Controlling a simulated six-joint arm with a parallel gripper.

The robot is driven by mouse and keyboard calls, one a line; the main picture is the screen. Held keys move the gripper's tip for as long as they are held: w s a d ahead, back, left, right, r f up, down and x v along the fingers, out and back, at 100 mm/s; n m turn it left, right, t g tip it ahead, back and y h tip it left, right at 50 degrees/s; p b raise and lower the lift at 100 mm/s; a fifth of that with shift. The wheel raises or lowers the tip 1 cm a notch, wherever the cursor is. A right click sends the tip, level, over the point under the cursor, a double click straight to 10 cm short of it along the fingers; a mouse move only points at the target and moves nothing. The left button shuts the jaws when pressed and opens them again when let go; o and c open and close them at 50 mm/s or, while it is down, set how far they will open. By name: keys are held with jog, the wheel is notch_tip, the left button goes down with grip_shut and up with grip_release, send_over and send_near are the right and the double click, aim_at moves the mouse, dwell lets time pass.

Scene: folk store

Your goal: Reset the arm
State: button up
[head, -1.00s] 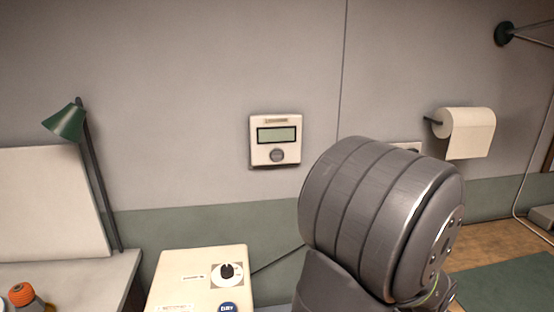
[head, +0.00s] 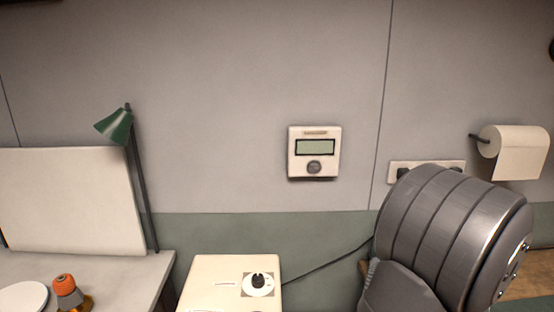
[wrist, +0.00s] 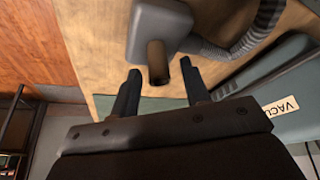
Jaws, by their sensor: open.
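My gripper (wrist: 160,88) shows in the wrist view with its two dark fingers apart. Nothing is held between the fingers. Beyond the fingertips is a grey block-like fitting (wrist: 165,27) with a dark round stub and a ribbed hose, over a wooden surface. I cannot tell its exact distance from the fingertips. In the head view only a thick grey ribbed part of my arm shows at the lower right; the gripper itself is out of that view.
In the head view are a cream box with a knob (head: 225,285), a wall display unit (head: 314,152), a green lamp (head: 115,126), a paper roll (head: 515,152) and an orange-topped object (head: 66,290).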

jog(key=v, duration=1.2)
jog(key=x, duration=1.2)
jog(key=shift+f, duration=0.4)
notch_tip(320, 180, up, 5)
jog(key=shift+w+d+f, duration=0.1)
jog(key=shift+f, duration=0.05)
jog(key=s+r, duration=0.7)
jog(key=s, duration=0.5)
jog(key=w+d+n, duration=0.1)
jog(key=w+d, duration=0.8)
jog(key=d, duration=0.3)
jog(key=w+d+f+t+y, duration=0.1)
jog(key=w+d, duration=0.8)
jog(key=d, duration=0.3)
jog(key=shift+d+n, duration=0.35)
jog(key=shift+n, duration=0.05)
jog(key=shift+w, duration=0.1)
